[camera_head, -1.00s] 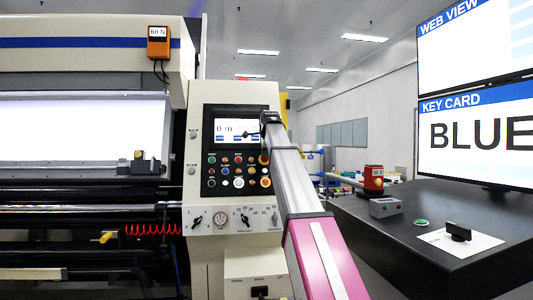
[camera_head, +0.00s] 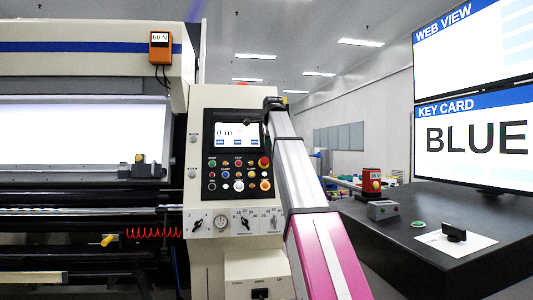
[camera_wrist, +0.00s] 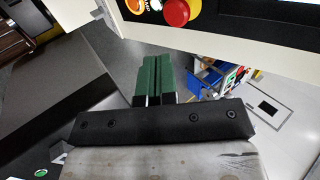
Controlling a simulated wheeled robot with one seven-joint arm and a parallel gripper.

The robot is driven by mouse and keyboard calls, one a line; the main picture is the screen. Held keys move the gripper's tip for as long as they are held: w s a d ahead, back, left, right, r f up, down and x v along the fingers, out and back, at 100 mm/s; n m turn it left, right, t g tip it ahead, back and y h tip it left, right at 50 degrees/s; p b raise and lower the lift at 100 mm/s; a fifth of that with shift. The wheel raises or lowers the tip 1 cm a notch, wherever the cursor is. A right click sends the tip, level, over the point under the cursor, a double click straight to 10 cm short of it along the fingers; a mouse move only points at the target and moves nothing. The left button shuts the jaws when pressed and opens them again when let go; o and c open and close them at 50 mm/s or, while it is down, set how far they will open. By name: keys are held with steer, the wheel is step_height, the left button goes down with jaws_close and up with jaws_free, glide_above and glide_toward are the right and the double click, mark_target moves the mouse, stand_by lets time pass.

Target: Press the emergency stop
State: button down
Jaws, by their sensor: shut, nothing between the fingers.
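The red emergency stop button (camera_head: 264,162) sits at the right edge of the black control panel (camera_head: 211,178), above a round yellow-ringed orange button. In the wrist view the red mushroom head (camera_wrist: 178,12) shows at the top, on the panel's edge. My gripper (camera_wrist: 155,62) has green fingers pressed together with nothing between them. In that view its tips are below and slightly left of the red button, apart from it. In the head view my arm rises just right of the panel, and the fingers are hard to make out there.
The panel also has a screen (camera_head: 237,135), several coloured buttons and a row of dials below. To the right is a dark table (camera_head: 400,225) with a red device (camera_head: 371,182), a grey box (camera_head: 382,210) and a black-knobbed plate (camera_head: 455,234). Monitors read KEY CARD BLUE.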

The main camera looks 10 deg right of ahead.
steer(key=shift+v, duration=1.95)
steer(key=shift+s+f, duration=0.1)
